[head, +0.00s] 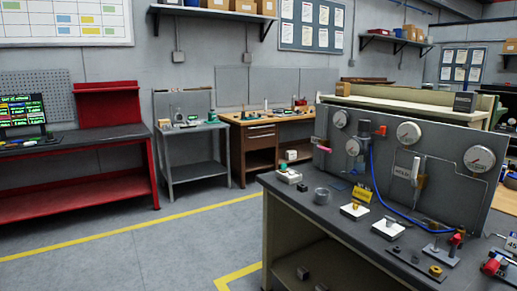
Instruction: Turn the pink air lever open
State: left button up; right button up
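A pink lever (324,150) is at the left end of the upright grey panel (440,180) on the dark-topped workbench. It sticks out roughly level from a small fitting at the panel's edge. It is small in the head view, so I cannot tell its exact valve position. Neither of my grippers is in the head view, and nothing touches the lever.
Small parts, including a grey cup (321,194), lie along the bench top. Open floor (130,250) with yellow lines lies left of the bench.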

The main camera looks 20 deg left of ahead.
aim_at(318, 145)
jog(key=u, duration=0.3)
jog(key=i+j+u, duration=0.2)
jog(key=i, duration=0.2)
jog(key=i+u, duration=0.2)
jog(key=i, duration=0.2)
